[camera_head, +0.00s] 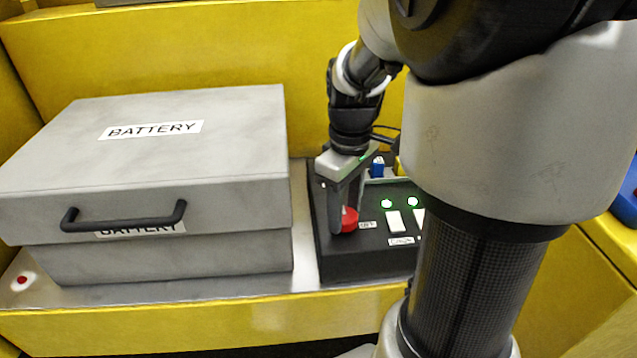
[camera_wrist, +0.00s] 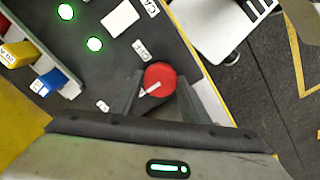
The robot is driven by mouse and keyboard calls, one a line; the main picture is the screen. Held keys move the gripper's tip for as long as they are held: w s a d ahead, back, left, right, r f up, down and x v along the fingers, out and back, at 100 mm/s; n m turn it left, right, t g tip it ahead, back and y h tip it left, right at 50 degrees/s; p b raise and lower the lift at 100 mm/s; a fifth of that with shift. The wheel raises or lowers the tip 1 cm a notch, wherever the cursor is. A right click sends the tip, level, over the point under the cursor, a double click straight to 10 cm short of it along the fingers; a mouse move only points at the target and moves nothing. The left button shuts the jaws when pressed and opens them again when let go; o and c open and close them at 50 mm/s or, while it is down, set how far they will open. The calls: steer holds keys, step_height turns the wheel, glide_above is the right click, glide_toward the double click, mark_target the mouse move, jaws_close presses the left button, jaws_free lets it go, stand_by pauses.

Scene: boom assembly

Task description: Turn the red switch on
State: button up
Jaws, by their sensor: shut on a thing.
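The red switch (camera_head: 350,219) is a round red knob on the black control panel (camera_head: 345,262), right of the battery box. In the wrist view the red switch (camera_wrist: 160,77) shows a white pointer mark, aimed toward the lower left of the picture. My gripper (camera_head: 345,225) reaches down onto the panel from above. In the wrist view my gripper (camera_wrist: 160,95) has one finger on each side of the knob, shut on it. The fingers partly cover the knob's sides in the head view.
A grey battery box (camera_head: 150,170) with a black handle stands left of the panel. White rocker switches (camera_head: 395,221) with lit green lamps sit right of the knob. Blue (camera_wrist: 48,82) and yellow (camera_wrist: 18,54) connectors are at the panel's edge. Yellow walls surround the panel.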

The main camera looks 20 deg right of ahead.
mark_target(344, 215)
steer(key=shift+w, duration=0.1)
steer(key=o, duration=1.1)
steer(key=shift+c, duration=0.2)
steer(key=shift+r, duration=0.1)
step_height(344, 215, up, 17)
steer(key=shift+r+p, duration=0.15)
steer(key=shift+p, duration=0.3)
steer(key=s+a+f+m+t, duration=0.5)
steer(key=s+a+f+m, duration=0.1)
steer(key=s+a, duration=0.4)
steer(key=shift+a+t, duration=0.3)
